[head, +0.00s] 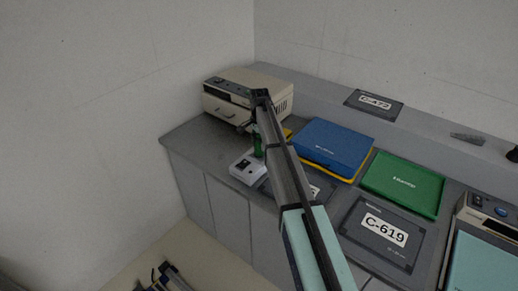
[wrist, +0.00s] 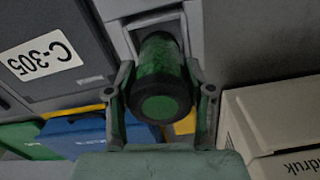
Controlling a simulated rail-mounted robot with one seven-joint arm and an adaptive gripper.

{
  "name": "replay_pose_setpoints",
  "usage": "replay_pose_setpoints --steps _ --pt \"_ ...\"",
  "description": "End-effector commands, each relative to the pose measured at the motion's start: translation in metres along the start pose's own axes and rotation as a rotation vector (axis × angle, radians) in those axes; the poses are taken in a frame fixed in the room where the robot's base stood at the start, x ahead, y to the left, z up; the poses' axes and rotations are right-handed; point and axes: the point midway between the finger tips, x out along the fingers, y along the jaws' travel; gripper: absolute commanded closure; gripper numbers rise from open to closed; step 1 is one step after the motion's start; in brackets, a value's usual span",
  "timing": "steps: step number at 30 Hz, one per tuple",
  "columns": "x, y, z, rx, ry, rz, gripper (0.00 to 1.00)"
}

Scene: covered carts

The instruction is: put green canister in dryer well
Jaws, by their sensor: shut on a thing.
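The green canister (head: 257,146) stands upright over the rear part of a small white device (head: 246,168) on the grey counter, which I take to be the dryer. My gripper (head: 250,128) is above that device, partly hidden by my arm. In the wrist view the canister (wrist: 160,82) lies between the two fingers of my gripper (wrist: 163,100), which are shut on it. Its dark-rimmed end faces the camera. Its far end meets a recess in the pale device (wrist: 195,30).
A cream instrument (head: 275,85) stands close behind, and its side (wrist: 275,125) shows in the wrist view. Dark plates, one marked C-619 (head: 385,232), lie on the counter.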

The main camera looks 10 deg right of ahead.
Motion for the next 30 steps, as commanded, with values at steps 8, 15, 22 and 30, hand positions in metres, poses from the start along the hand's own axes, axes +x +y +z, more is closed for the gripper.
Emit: replay_pose_setpoints --steps 8,15,22,30 --pt "0.032 0.001 0.0 0.0 -0.001 0.001 0.88" --pt "0.04 0.0 0.0 0.0 0.0 0.0 0.88" --pt "0.043 0.0 0.0 0.0 0.0 0.0 0.41" --pt "0.042 0.0 0.0 0.0 0.0 0.0 0.22"
